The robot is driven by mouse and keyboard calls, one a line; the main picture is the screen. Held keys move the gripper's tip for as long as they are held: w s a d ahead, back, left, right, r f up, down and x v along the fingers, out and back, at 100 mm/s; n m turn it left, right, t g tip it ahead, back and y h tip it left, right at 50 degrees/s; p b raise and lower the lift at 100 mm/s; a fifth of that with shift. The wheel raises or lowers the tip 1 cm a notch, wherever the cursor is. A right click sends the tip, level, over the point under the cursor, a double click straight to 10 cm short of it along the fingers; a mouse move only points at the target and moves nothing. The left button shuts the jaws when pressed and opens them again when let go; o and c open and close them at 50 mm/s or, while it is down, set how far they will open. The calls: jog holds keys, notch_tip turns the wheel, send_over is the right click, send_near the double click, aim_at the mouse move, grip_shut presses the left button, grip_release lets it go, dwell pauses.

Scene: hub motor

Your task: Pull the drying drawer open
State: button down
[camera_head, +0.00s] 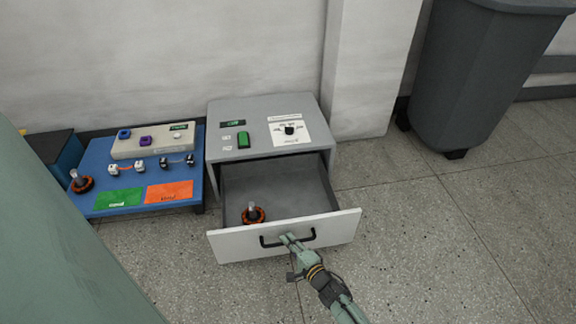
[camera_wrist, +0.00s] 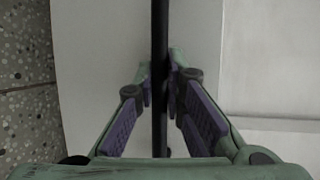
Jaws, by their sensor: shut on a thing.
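The drying drawer (camera_head: 218,247) stands pulled out from the grey cabinet (camera_head: 222,152), its inside open to view. An orange and black hub motor (camera_head: 253,215) with a pale shaft sits on the drawer's floor, behind the front panel. The black bar handle (camera_head: 268,242) runs across the drawer front. My gripper (camera_head: 289,239) is at the middle of the handle. In the wrist view the handle (camera_wrist: 160,45) passes between the two fingers (camera_wrist: 160,95), which are shut on it.
A blue workbench (camera_head: 100,193) at the left holds a second motor (camera_head: 81,183), a beige box (camera_head: 153,142), small connectors and green and orange cards. A dark grey bin (camera_head: 485,75) stands at the upper right. The floor right of the drawer is clear.

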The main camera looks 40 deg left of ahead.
jog(key=c, duration=1.9)
grip_release()
jog(key=v, duration=1.2)
